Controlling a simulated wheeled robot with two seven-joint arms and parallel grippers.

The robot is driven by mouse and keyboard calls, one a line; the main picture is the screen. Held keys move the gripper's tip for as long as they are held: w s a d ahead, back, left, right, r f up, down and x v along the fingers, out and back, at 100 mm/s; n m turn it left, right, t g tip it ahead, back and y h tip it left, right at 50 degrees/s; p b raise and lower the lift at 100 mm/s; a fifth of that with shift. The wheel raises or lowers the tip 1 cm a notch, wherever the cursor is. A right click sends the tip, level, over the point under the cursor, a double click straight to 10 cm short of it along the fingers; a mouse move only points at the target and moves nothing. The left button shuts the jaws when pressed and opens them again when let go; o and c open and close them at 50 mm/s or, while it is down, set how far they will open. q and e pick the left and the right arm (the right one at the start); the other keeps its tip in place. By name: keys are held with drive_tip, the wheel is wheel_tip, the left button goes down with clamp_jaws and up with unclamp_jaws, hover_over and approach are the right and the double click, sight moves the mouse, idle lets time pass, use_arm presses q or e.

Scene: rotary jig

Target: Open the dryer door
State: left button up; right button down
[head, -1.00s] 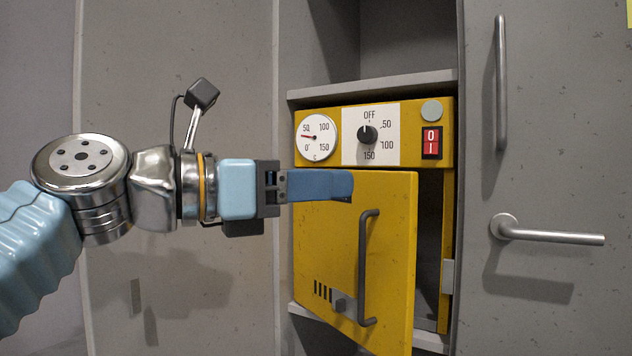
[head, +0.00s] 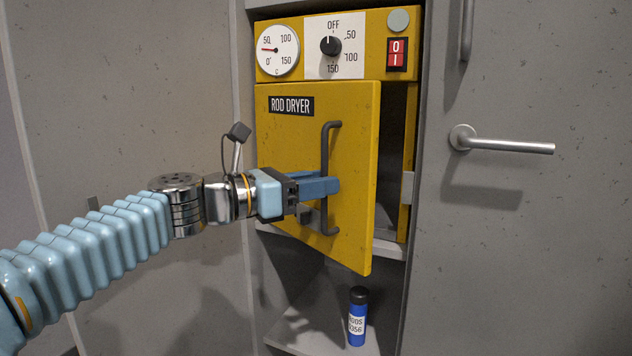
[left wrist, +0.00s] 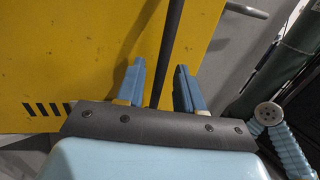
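The yellow dryer door (head: 290,140), labelled ROD DRYER, stands ajar in the head view, with a dark gap along its right edge. Its dark vertical bar handle (head: 326,150) is near the door's right side. My left gripper (head: 330,186) is at the lower half of the handle. In the left wrist view, the fingers of my left gripper (left wrist: 160,68) are apart, with the handle (left wrist: 168,50) between them and space visible on both sides. My right gripper is not in view.
The dryer's panel above the door has a gauge (head: 277,50), a knob (head: 330,45) and a red switch (head: 397,53). A blue bottle (head: 357,325) stands on the shelf below. A grey cabinet door with a lever handle (head: 510,146) is at the right.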

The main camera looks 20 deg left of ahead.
use_arm(q)
drive_tip(key=shift+w+d, duration=0.1)
clamp_jaws()
idle(0.3)
